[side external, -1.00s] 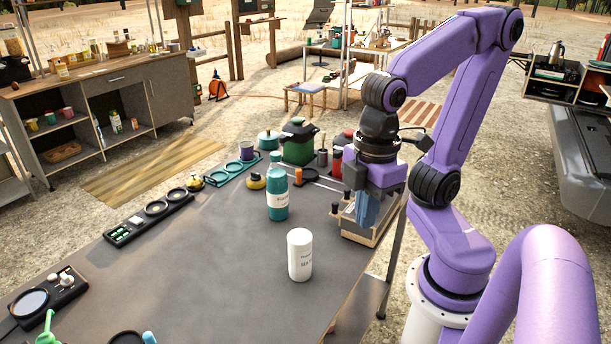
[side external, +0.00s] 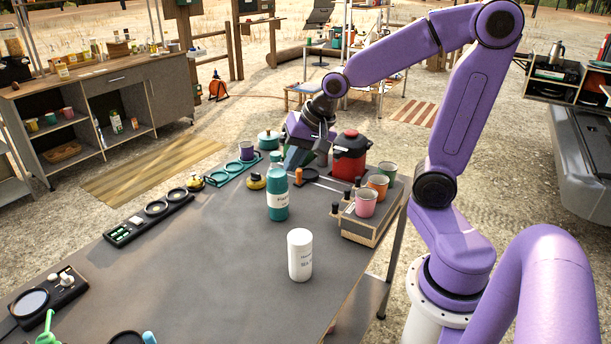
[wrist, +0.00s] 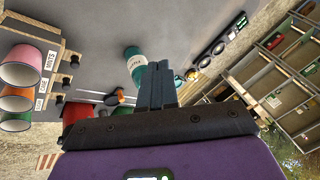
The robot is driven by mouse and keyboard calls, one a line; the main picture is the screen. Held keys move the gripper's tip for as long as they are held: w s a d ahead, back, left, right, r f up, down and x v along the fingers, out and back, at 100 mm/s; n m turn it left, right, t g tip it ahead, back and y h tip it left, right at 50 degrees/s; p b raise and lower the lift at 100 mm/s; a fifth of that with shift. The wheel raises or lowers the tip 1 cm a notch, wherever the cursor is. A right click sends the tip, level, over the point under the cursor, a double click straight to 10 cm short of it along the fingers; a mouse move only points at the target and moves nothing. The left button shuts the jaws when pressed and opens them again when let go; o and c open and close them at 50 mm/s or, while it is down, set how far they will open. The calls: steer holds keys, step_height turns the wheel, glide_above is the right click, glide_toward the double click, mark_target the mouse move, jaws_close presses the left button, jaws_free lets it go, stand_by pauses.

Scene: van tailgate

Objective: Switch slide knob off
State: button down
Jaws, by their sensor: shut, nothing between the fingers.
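In the wrist view the shut fingers (wrist: 154,82) point toward the teal bottle (wrist: 134,60). No part is clearly marked as the slide knob. One candidate is an orange knob or handle (side external: 298,175) standing beside thin rods, left of the red pot; it also shows in the wrist view (wrist: 116,97). Another is the dark panel (side external: 150,220) with small green and white parts at the left table edge. I cannot read any on or off position.
The teal bottle (side external: 278,190) and a white bottle (side external: 299,254) stand on the table. A red pot (side external: 350,157) and a wooden rack (side external: 372,231) with three cups are to the right. A yellow-and-black item (side external: 256,182) sits near the gripper. The front middle is clear.

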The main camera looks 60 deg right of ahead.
steer(key=w+d+m+t+h, duration=0.1)
steer(key=w+d+m+h, duration=0.15)
steer(key=d+m, duration=0.7)
steer(key=w+d+m+t+h, duration=0.25)
steer(key=d+m, duration=0.35)
steer(key=d, duration=0.7)
step_height(320, 180, down, 15)
steer(key=shift+s+f+g, duration=0.2)
steer(key=shift+s+g, duration=0.15)
steer(key=shift+s, duration=0.1)
glide_toward(301, 177)
step_height(301, 177, down, 4)
steer(key=shift+s+a+r, duration=0.1)
steer(key=shift+a+r, duration=0.05)
steer(key=w, duration=0.1)
steer(key=w+d, duration=0.1)
steer(key=shift+w+d+f, duration=0.2)
steer(key=shift+w+f, duration=0.05)
steer(key=shift+w, duration=0.1)
steer(key=shift+w+d, duration=0.3)
steer(key=shift+w, duration=0.35)
